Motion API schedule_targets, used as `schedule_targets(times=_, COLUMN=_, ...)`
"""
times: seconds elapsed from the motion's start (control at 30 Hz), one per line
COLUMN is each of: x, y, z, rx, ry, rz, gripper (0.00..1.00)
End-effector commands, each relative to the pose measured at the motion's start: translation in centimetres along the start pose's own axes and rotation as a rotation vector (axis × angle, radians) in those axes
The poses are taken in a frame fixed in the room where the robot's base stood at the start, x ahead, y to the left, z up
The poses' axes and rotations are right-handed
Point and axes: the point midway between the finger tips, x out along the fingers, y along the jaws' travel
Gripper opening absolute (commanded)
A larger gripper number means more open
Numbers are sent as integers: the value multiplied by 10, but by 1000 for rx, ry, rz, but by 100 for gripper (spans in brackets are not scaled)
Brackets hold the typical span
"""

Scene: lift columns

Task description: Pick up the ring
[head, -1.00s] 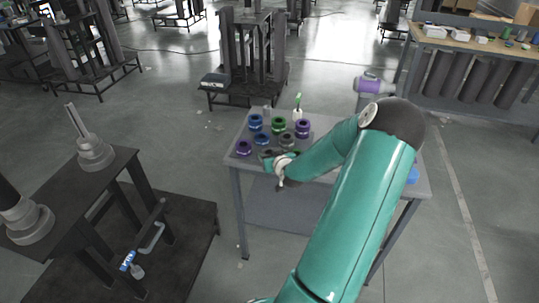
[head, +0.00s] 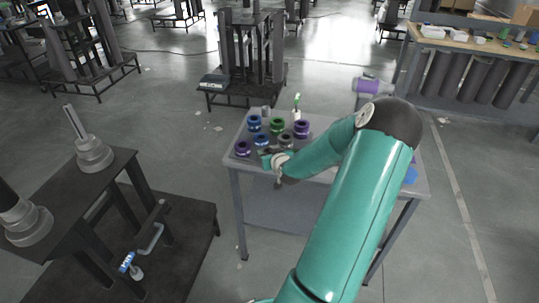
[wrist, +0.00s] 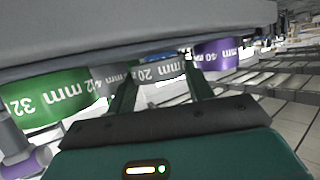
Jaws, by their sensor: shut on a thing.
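Several coloured rings stand on the grey table in the head view: a green ring (head: 278,125), blue rings (head: 254,122) (head: 261,140), purple rings (head: 302,128) (head: 243,148) and a grey ring (head: 286,141). My gripper (head: 268,156) is low at the table's near left part, beside the front rings. In the wrist view its two fingers (wrist: 160,82) straddle a grey ring marked 20 mm (wrist: 155,70) and are shut on it. A green 32 mm ring (wrist: 48,98) and a purple 40 mm ring (wrist: 215,54) show either side. My wrist hides part of the held ring in the head view.
The grey table (head: 330,150) carries the rings close together. A workbench (head: 470,42) is far right.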

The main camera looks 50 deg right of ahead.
Motion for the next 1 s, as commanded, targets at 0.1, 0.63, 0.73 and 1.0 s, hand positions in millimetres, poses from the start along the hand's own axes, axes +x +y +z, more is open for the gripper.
schedule_targets(times=0.1, x=-6, y=0, z=-15, rx=-5, ry=2, rz=1, gripper=27)
schedule_targets(times=0.63, x=-111, y=-2, z=-57, rx=-6, ry=0, rz=5, gripper=27)
schedule_targets(times=0.73, x=-132, y=-4, z=-57, rx=-6, ry=-2, rz=5, gripper=27)
schedule_targets(times=1.0, x=-168, y=-6, z=-59, rx=-4, ry=0, rz=2, gripper=27)
